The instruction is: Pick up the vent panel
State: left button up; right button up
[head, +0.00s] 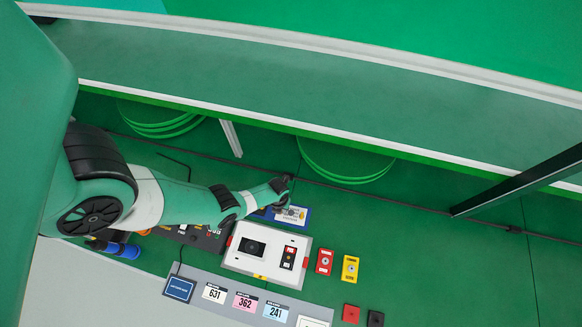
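My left arm comes in from the left, and its gripper (284,191) is a small dark shape near the middle of the head view. Its fingers are too small to tell open from shut. Just below it lies a small blue-edged panel (299,217) with a grey face, partly hidden by the gripper and wrist. I cannot tell whether they touch. No part is clearly recognisable as the vent panel. My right gripper is not in view.
A white control box (235,260) stands below the gripper. Red (324,262) and yellow (350,268) switch boxes stand to its right. A grey strip with number cards (245,302) runs along the bottom. A dark post (510,184) slants at right.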

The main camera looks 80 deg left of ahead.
pick_arm(q)
jog(key=shift+f, duration=0.2)
grip_shut()
jog(key=shift+r, duration=0.1)
